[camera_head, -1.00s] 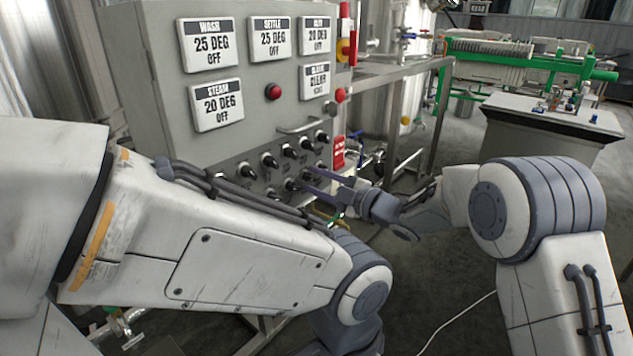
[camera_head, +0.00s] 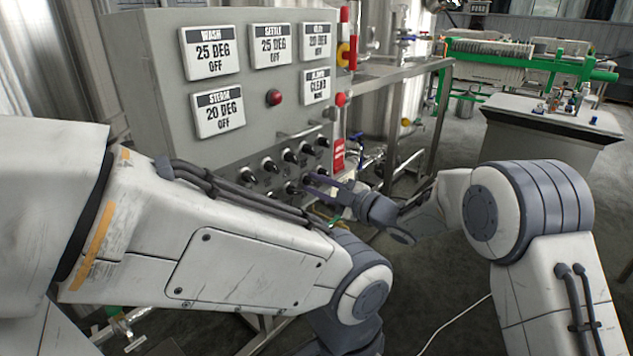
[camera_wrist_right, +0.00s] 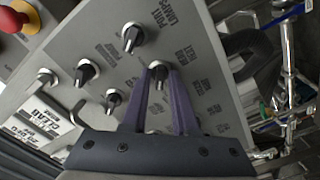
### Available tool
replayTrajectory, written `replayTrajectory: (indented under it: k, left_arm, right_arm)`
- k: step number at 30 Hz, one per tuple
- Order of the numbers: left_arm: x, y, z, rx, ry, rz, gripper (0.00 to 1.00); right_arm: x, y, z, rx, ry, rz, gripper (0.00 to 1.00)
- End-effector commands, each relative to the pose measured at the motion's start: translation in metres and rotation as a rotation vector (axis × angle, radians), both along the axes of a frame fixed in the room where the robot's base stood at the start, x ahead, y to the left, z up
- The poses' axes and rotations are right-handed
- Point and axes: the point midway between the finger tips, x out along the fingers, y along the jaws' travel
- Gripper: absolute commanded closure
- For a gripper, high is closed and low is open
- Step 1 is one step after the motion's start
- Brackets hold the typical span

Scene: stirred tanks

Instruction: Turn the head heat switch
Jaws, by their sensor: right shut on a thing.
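The grey control panel (camera_head: 150,60) carries rows of black rotary knobs on its lower face. My right gripper (camera_head: 306,184) reaches in from the right at the lower right of these knobs. In the right wrist view my right gripper (camera_wrist_right: 159,70) has its two purple fingers closed on a black knob (camera_wrist_right: 158,73), with a fingertip on each side. Printed labels stand by the knobs; one reads like "HEAT", but the small text is hard to read. My left arm crosses the lower left of the head view, and its gripper is out of view.
Other knobs (camera_wrist_right: 131,38) stand close around the held one. A red emergency button (camera_wrist_right: 12,20) shows at the upper left of the wrist view. A metal handle bar (camera_head: 298,132) sticks out above the knobs. Pipes and valves (camera_head: 368,160) stand right of the panel.

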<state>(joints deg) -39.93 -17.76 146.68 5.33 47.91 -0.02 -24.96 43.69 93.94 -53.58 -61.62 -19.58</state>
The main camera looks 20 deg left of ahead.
Motion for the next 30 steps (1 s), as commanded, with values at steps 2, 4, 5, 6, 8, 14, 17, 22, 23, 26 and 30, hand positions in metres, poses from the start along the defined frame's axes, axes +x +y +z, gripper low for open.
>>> replayTrajectory:
  k: [2,4,5,6,8,14,17,22,23,26,30]
  left_arm:
    - [0.000,0.000,0.009,0.000,0.000,0.000,0.50]
    - [0.000,0.000,0.015,0.000,0.000,0.000,0.50]
    - [0.000,0.000,0.017,0.000,0.000,0.000,0.50]
    - [0.000,0.000,0.020,0.000,0.000,0.000,0.50]
    - [0.000,0.000,0.024,0.000,0.000,0.000,0.50]
    - [0.000,0.000,0.037,0.000,0.000,0.000,0.50]
    - [0.000,0.000,0.042,0.000,0.000,0.000,0.50]
    - [0.000,0.000,0.048,0.000,0.000,0.000,0.50]
    - [0.000,0.000,0.048,0.000,0.000,0.000,0.50]
    - [0.000,0.000,0.050,0.000,0.000,0.000,0.50]
    - [0.000,0.000,0.051,0.000,0.000,0.000,0.50]
  right_arm:
    - [0.000,0.000,0.003,0.018,0.055,0.000,1.00]
    - [0.000,0.000,0.003,0.037,0.107,0.000,1.00]
    - [0.000,0.000,0.003,0.045,0.132,0.000,1.00]
    - [0.000,0.000,0.003,0.057,0.162,0.001,1.00]
    - [0.000,0.000,0.003,0.073,0.208,0.001,1.00]
    - [0.000,0.000,0.002,0.124,0.348,0.001,1.00]
    - [0.000,0.000,0.002,0.145,0.406,0.001,1.00]
    - [0.000,0.000,0.001,0.173,0.479,0.001,1.00]
    - [0.000,0.000,0.001,0.176,0.487,0.001,1.00]
    - [0.000,0.000,0.001,0.185,0.512,0.001,1.00]
    - [0.000,0.000,0.000,0.192,0.530,0.001,1.00]
